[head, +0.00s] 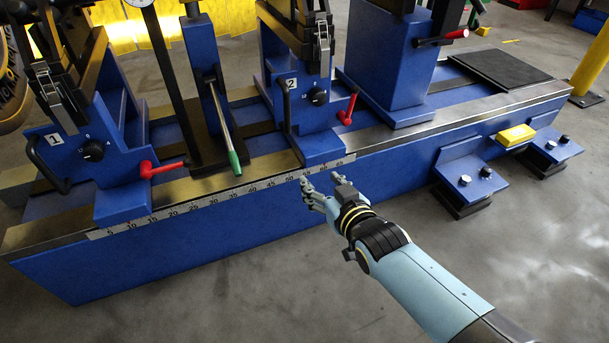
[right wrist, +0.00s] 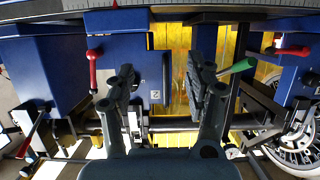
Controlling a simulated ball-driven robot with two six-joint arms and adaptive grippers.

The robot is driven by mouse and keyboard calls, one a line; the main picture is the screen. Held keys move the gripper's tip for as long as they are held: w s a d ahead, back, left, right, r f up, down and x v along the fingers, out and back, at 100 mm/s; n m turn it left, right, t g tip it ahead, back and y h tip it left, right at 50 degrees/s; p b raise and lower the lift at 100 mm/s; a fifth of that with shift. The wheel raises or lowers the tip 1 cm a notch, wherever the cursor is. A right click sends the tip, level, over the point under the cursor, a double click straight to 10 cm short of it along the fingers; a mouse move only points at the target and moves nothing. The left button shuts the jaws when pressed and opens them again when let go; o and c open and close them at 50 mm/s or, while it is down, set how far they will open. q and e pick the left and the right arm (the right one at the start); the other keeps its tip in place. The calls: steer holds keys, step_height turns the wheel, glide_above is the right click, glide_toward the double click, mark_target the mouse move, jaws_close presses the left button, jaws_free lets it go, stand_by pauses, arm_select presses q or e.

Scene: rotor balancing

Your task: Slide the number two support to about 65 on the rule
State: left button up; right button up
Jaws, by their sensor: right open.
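The number two support (head: 302,125) is a blue block with a "2" plate, a black dial and a black handle (head: 286,103). Its foot sits on the rail just behind the rule (head: 210,197), near the 50s to about 60. My right gripper (head: 319,187) is open and empty in front of the rule's right end, apart from the support. In the right wrist view the picture is upside down; the support (right wrist: 130,70) and its red lever (right wrist: 93,68) show beyond the open fingers (right wrist: 165,80). My left gripper is not in view.
The number one support (head: 90,165) with a red lever stands at the left. A green-handled lever (head: 230,145) stands between the supports. A taller blue block (head: 385,85) stands right of number two, with a short gap between. A yellow block (head: 516,135) sits at the bed's right front.

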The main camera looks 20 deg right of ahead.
mark_target(288, 115)
steer(key=w+r+t+b, duration=0.1)
steer(key=w+r+b, duration=0.1)
steer(key=w, duration=0.2)
steer(key=w+a+r+t+b, duration=0.1)
steer(key=w+r+b, duration=0.1)
steer(key=w, duration=0.3)
steer(key=w+r+t+b, duration=0.1)
steer(key=w+r+b, duration=0.1)
steer(key=w, duration=0.3)
steer(key=shift+w+a+r+t+b, duration=0.2)
steer(key=shift+w+r+t+b, duration=0.1)
steer(key=shift+b, duration=0.2)
steer(key=shift+w+r, duration=0.1)
steer(key=shift+w, duration=1.05)
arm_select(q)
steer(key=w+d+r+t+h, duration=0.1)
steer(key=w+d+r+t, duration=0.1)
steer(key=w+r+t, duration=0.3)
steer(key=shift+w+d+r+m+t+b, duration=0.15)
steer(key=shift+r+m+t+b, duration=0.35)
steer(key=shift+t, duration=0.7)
arm_select(e)
steer(key=shift+w, duration=0.25)
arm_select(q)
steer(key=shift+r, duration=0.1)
arm_select(e)
steer(key=shift+a, duration=0.1)
jaws_close()
